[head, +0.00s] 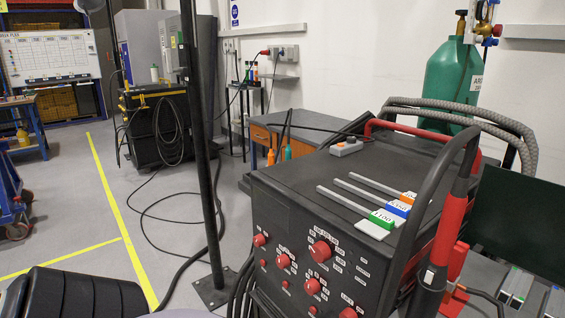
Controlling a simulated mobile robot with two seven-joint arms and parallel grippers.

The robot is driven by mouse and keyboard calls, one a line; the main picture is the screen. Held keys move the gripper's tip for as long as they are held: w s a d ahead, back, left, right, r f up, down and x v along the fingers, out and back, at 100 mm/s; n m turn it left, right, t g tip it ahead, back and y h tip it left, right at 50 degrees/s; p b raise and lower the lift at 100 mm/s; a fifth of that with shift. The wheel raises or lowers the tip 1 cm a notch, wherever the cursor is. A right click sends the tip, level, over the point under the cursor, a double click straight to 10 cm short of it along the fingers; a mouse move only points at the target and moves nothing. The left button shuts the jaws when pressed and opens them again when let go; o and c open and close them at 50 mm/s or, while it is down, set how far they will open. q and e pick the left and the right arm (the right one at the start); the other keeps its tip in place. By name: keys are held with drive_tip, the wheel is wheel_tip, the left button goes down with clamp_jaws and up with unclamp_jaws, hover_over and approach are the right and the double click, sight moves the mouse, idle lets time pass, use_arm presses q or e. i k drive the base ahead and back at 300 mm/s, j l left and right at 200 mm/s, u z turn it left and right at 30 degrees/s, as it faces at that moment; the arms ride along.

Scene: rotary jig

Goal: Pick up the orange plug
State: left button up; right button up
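An orange block (408,197) with a white label sits at the near end of a thin grey bar on top of a black machine (290,190). It is the farthest of three similar pieces; a blue block (397,208) and a green block (382,218) lie in front of it. A small orange piece (271,157) also hangs or stands at the grey cabinet behind the machine, beside a teal one. I cannot tell which orange piece is the plug. Neither of my grippers is in view.
A black and red curved handle (455,230) rises right of the blocks. A grey box with a red button (346,147) sits at the machine's back edge. A green gas cylinder (452,80) stands behind. A black pole (208,170) stands left; cables cross the floor.

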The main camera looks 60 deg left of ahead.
sight(271, 154)
drive_tip(key=k+j+z, duration=0.1)
drive_tip(key=j, duration=0.3)
drive_tip(key=k+j+z, duration=0.1)
drive_tip(key=j, duration=0.25)
drive_tip(key=k+j+z, duration=0.1)
drive_tip(key=j, duration=0.3)
drive_tip(key=k+j+z, duration=0.15)
drive_tip(key=j, duration=0.2)
